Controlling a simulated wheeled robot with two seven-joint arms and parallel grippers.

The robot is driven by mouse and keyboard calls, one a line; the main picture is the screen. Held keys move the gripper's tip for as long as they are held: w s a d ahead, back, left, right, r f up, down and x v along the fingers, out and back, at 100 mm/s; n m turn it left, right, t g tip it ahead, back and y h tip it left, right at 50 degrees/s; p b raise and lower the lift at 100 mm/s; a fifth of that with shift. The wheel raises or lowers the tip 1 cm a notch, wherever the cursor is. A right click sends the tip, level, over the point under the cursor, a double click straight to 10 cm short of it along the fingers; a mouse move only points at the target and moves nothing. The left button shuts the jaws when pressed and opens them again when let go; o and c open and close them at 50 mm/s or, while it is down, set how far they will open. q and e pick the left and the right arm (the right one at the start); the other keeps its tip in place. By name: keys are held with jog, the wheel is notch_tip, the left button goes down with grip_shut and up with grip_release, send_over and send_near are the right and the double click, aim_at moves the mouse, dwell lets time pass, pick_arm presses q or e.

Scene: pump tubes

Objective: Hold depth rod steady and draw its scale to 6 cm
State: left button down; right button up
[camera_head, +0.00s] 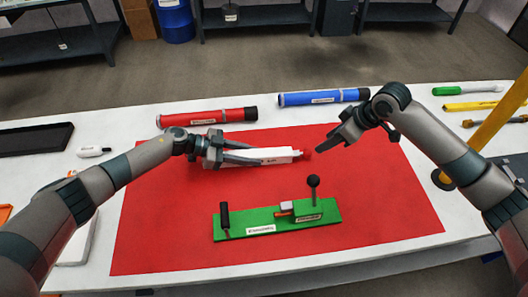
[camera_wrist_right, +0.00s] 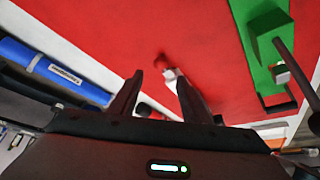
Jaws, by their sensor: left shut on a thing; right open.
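The depth rod (camera_head: 265,155) is a white bar with a red end at its right, lying over the red mat (camera_head: 150,235). My left gripper (camera_head: 238,156) is shut on its left part. My right gripper (camera_head: 335,140) is open and empty, close to the red end. In the right wrist view, the red end (camera_wrist_right: 162,60) of the rod lies beyond the open fingers of my right gripper (camera_wrist_right: 155,95). The scale marks are too small to read.
A green fixture (camera_head: 345,215) with a black knob stands in front on the mat. A red tube (camera_head: 205,117) and a blue tube (camera_head: 322,97) lie behind. A black tray (camera_head: 35,139) is at left. Tools, including a green-handled one (camera_head: 465,90), lie at right.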

aim_at(305, 153)
jog(key=w+d+r+n+g, duration=0.1)
jog(key=w+r+n+g, duration=0.1)
jog(key=w+n+g, duration=0.3)
jog(key=shift+w+n, duration=0.25)
jog(key=shift+n, duration=0.15)
dwell(0.3)
jog(key=x, duration=1.1)
jog(key=shift+a+f, duration=0.15)
jog(key=shift+f, duration=0.2)
grip_shut()
